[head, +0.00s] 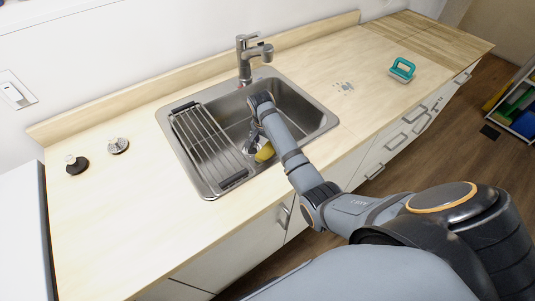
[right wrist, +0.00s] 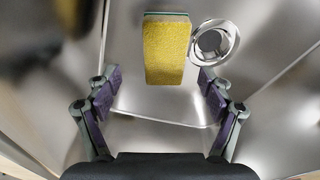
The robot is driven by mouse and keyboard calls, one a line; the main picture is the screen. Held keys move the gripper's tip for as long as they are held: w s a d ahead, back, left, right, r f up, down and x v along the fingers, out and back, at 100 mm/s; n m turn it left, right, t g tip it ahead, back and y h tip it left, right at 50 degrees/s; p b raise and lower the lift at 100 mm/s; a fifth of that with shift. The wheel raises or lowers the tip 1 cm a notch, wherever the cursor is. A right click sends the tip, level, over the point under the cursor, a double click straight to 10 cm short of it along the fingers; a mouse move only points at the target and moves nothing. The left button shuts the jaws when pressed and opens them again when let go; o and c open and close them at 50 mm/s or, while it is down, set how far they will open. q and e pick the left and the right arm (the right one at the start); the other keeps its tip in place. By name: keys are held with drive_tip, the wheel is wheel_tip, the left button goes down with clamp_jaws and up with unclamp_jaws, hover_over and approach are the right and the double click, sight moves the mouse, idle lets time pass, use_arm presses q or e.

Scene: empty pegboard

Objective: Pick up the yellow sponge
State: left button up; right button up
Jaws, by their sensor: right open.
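The yellow sponge (head: 265,152) lies in the metal sink, partly hidden by my right arm in the head view. In the right wrist view the yellow sponge (right wrist: 166,50) has a thin green edge at its far end and sits beside the round drain (right wrist: 213,41). My right gripper (head: 252,145) is down inside the sink, next to the sponge. In the right wrist view my right gripper (right wrist: 159,88) is open and empty, with the sponge ahead of and between its fingers, apart from them. My left gripper is not in view.
The sink (head: 319,128) has a wire rack (head: 208,143) over its left part and a faucet (head: 247,58) behind it.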

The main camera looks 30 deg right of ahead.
sight(267, 151)
drive_tip(key=shift+w+d+f, duration=0.1)
drive_tip(key=shift+w+f, duration=0.1)
drive_tip(key=shift+f, duration=0.8)
drive_tip(key=shift+w+d+f, duration=0.15)
drive_tip(key=shift+f, duration=0.85)
drive_tip(key=shift+w+d+f, duration=0.1)
drive_tip(key=shift+w+f, duration=0.1)
drive_tip(key=shift+f, duration=0.8)
drive_tip(key=c, duration=1)
wheel_tip(267, 151, up, 10)
drive_tip(key=shift+r, duration=0.1)
